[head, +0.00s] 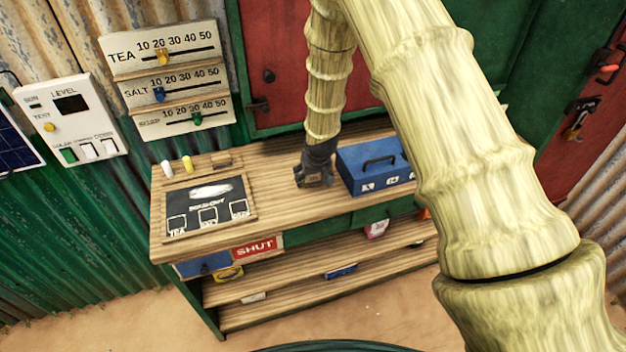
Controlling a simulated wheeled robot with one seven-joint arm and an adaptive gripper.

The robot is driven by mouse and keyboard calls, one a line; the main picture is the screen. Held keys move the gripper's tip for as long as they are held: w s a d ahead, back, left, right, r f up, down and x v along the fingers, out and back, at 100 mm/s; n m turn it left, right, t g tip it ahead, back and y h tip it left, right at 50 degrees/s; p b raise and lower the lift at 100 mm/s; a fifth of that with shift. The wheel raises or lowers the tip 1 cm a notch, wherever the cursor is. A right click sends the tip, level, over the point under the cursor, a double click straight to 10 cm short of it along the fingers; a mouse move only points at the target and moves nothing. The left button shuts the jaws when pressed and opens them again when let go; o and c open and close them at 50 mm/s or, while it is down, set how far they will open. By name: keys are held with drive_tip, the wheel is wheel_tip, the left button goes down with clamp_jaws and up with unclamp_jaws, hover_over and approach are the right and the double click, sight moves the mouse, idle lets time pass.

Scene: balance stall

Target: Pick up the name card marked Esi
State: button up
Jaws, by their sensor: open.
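I cannot make out a name card marked Esi in the head view. A small whitish piece (253,297) lies on a lower shelf, but any writing on it is too small to read. My gripper (313,183) points down at the wooden counter (280,210), between the chalkboard and the blue box. It is open, and I see nothing held in it. Its fingertips are small and dark, and whether they touch the counter I cannot tell. My arm hides part of the wall and the right side.
A framed chalkboard (208,205) lies left on the counter. A blue box (372,166) with a handle stands right. Shelves below hold a blue item (341,271) and a yellow packet (229,274). A red SHUT sign (256,247) is on the front. Slider boards (165,75) hang behind.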

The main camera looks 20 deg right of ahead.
drive_tip(key=c, duration=1.2)
